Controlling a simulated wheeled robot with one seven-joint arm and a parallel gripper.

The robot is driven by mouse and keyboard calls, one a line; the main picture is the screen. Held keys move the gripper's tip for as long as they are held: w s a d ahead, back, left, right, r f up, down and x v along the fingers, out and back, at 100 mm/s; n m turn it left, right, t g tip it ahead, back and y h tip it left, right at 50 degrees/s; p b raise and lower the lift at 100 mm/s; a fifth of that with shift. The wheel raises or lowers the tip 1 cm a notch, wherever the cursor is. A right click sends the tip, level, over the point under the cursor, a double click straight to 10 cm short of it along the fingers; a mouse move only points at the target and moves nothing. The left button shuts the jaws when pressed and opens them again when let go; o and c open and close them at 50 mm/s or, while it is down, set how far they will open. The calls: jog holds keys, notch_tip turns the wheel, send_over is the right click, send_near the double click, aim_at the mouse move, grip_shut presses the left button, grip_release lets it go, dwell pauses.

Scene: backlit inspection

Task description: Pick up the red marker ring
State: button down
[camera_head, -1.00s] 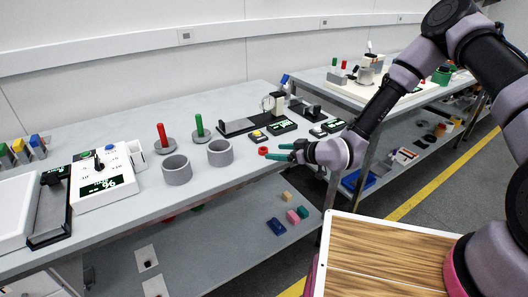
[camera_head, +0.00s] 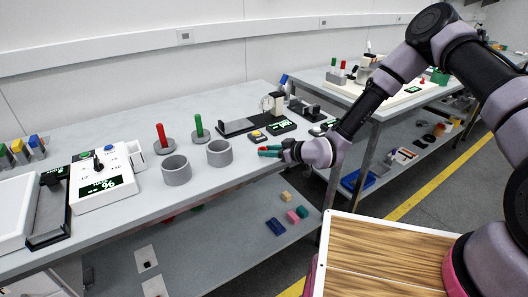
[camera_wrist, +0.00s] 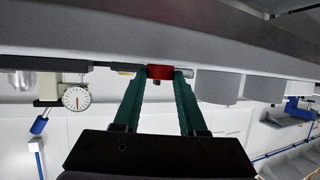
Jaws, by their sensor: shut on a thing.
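The red marker ring (camera_wrist: 160,72) sits between the two green fingertips of my gripper (camera_wrist: 159,78) in the wrist view. The fingers touch it on both sides. In the head view my gripper (camera_head: 270,151) is at the front edge of the bench, low over the top, and only a little red of the ring shows between the fingers. Whether the ring still rests on the bench top (camera_head: 226,180) cannot be told.
Two grey cups (camera_head: 176,170) stand left of my gripper. Behind them are a red peg (camera_head: 162,135) and a green peg (camera_head: 199,126) on round bases. A dial gauge (camera_wrist: 76,97) and small devices with displays (camera_head: 282,126) lie close behind my gripper.

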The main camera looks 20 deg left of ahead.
notch_tip(320, 180, up, 10)
dwell(0.6)
